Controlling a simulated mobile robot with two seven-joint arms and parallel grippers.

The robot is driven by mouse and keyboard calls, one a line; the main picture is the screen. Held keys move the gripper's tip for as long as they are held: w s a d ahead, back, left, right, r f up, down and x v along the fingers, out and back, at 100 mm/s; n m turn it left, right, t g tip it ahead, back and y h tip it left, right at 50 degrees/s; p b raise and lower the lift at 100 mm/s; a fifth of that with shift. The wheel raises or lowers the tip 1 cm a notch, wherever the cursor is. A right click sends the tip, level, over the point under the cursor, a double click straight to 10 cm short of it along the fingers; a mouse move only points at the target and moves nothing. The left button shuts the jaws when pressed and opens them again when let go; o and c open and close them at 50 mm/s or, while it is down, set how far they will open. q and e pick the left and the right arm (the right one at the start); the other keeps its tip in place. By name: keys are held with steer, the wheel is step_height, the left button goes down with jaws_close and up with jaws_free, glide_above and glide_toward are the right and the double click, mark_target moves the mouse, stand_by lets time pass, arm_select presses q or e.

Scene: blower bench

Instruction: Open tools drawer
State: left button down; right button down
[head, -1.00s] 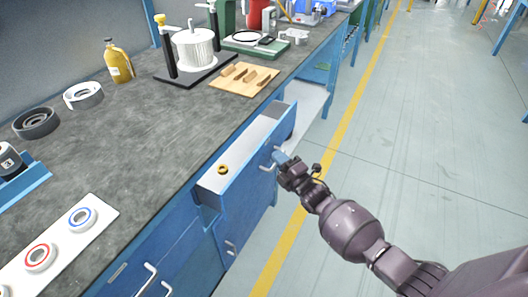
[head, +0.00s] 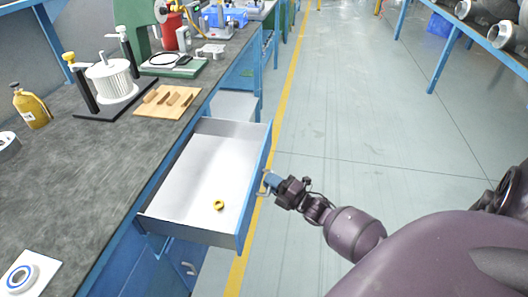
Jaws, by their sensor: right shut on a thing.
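The tools drawer (head: 188,200) is pulled well out of the blue bench, and its pale inside shows. A small yellow ring (head: 219,204) lies on the drawer floor near the front. My right gripper (head: 268,184) is at the drawer's blue front panel, shut on the metal drawer handle (head: 264,191). The fingers partly hide the handle. My left gripper is not in view.
The bench top (head: 75,170) holds a white spool (head: 113,82) on a black stand, a wooden block board (head: 168,102), a yellow bottle (head: 31,106) and a green press (head: 135,30). Floor right of the yellow line (head: 283,110) is clear.

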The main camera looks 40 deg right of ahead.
steer(key=shift+s, duration=0.1)
steer(key=c, duration=1.2)
jaws_free()
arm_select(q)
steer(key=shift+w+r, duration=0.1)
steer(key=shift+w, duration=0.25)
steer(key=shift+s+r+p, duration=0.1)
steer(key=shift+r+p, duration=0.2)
arm_select(e)
steer(key=v, duration=1)
steer(key=shift+s+d+f, duration=0.1)
steer(key=shift+s+d, duration=0.05)
steer(key=shift+s, duration=0.2)
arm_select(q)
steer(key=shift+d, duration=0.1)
